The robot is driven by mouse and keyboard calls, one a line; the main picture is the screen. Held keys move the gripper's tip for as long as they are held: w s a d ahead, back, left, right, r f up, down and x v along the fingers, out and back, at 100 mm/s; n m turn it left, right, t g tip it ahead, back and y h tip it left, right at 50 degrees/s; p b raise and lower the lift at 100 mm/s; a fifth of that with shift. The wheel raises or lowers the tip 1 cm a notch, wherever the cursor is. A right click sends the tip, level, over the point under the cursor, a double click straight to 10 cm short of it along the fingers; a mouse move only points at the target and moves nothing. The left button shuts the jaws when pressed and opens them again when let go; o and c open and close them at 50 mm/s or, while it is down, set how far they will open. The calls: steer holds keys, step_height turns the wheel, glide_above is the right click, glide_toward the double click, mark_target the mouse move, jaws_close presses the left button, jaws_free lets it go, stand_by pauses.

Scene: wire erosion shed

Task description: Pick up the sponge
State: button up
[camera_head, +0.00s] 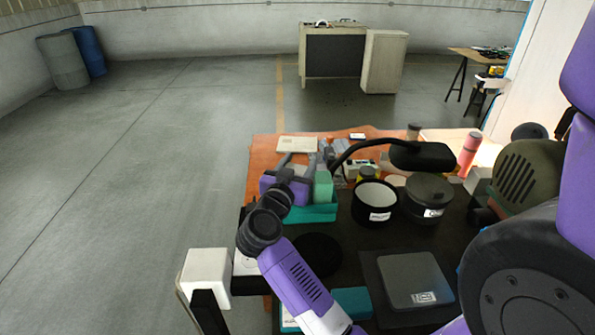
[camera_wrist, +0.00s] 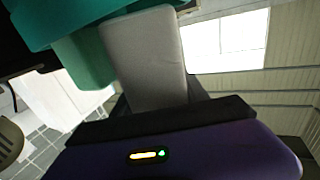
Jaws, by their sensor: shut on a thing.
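The sponge looks to be the light green block (camera_head: 322,186), upright at the teal tray (camera_head: 318,214) on the bench. My gripper (camera_head: 304,164) reaches in from the left with its grey fingers beside the block. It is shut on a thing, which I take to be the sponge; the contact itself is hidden. In the wrist view a broad grey finger (camera_wrist: 147,60) fills the middle. The green block (camera_wrist: 88,62) shows partly behind it, close to the darker teal tray (camera_wrist: 75,18). I cannot tell whether the sponge is clear of the tray.
A black lamp (camera_head: 422,156) arches over the bench just right of my gripper. Round dark tins (camera_head: 376,203) stand right of the tray. A grey flat box (camera_head: 415,280) lies nearer. A pink bottle (camera_head: 468,152) stands farther right. The floor (camera_head: 130,200) at left is clear.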

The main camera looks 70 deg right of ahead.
step_height(320, 180, up, 20)
steer(key=p, duration=0.2)
steer(key=f+n+t, duration=0.1)
steer(key=f+t, duration=0.1)
steer(key=f, duration=0.4)
steer(key=w+f+n+t+p, duration=0.1)
steer(key=f+n+t, duration=0.1)
steer(key=f, duration=0.5)
steer(key=f+n+t+y, duration=0.1)
steer(key=f+n+t, duration=0.1)
steer(key=f, duration=0.5)
steer(key=shift+w+a+f+t+p, duration=0.1)
steer(key=shift+w+f+t+p, duration=0.1)
steer(key=shift+t+p, duration=0.3)
steer(key=f+b, duration=0.1)
steer(key=b, duration=0.1)
steer(key=shift+f+b, duration=0.2)
steer(key=shift+b, duration=0.2)
steer(key=shift+f, duration=0.6)
steer(key=o, duration=1.5)
